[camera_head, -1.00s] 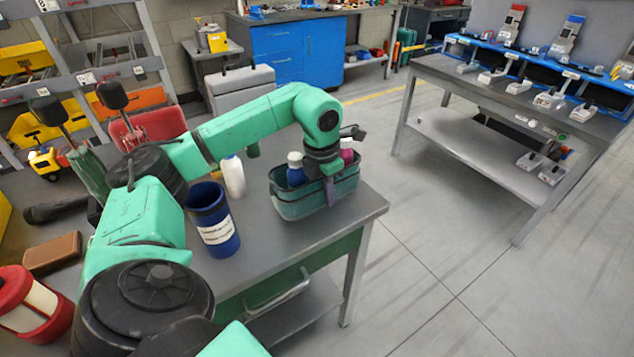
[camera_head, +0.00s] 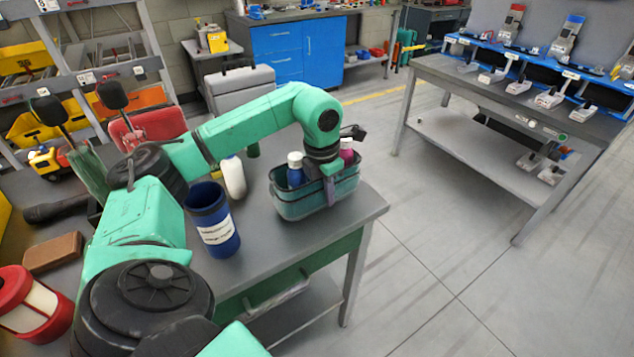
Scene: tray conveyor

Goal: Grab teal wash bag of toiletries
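The teal wash bag (camera_head: 300,207) stands upright and open-topped near the right end of the grey table. A blue bottle with a white cap (camera_head: 295,172) and a magenta bottle with a white cap (camera_head: 346,152) stick up out of it. My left gripper (camera_head: 329,187) points down at the bag between these bottles. A grey finger shows against the outside of the bag's near wall, at the rim. The other finger is hidden, so I cannot tell whether the gripper is closed on the rim. My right gripper is out of view.
On the table (camera_head: 270,244), a dark blue labelled tub (camera_head: 213,225) and a white bottle (camera_head: 233,177) stand left of the bag. A brown block (camera_head: 53,252) and a red-and-cream cylinder (camera_head: 32,308) lie further left. Open floor lies right of the table.

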